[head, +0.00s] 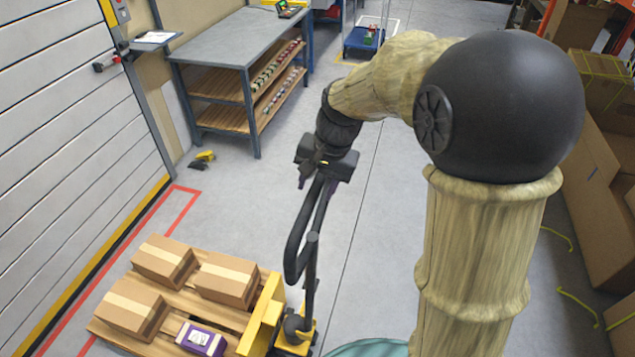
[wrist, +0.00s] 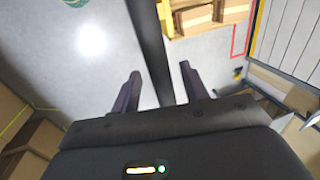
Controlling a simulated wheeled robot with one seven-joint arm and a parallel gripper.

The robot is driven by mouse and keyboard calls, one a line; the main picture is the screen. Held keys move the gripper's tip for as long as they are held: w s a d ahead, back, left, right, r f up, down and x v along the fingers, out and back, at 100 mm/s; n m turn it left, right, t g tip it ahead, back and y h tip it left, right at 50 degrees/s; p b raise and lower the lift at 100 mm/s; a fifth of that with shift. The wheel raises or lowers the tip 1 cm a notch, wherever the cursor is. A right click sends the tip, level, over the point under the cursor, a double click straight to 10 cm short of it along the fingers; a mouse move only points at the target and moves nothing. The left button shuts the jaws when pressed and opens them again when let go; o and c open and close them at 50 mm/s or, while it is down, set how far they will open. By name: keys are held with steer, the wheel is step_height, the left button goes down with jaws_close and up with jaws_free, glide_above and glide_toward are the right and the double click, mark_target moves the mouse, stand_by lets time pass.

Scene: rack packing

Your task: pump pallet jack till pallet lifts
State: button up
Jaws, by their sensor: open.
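The yellow pallet jack (head: 268,318) stands at the near end of the wooden pallet (head: 160,347), low in the head view. Its black looped handle (head: 293,240) rises upright to just under my gripper (head: 312,170). In the wrist view my gripper (wrist: 160,85) is open, and the dark handle bar (wrist: 151,45) runs between its two fingers. I cannot tell whether the fingers touch the bar. The pallet carries several brown cartons (head: 228,279) and a purple box (head: 201,339). Whether the pallet is off the floor cannot be told.
A grey-topped workbench (head: 235,45) with wooden shelves stands behind. A white shutter door (head: 70,110) is at the left, with a red floor line (head: 160,224) before it. Cardboard boxes (head: 590,180) stand at the right. The middle floor is clear.

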steer(key=shift+f, duration=0.1)
jaws_close()
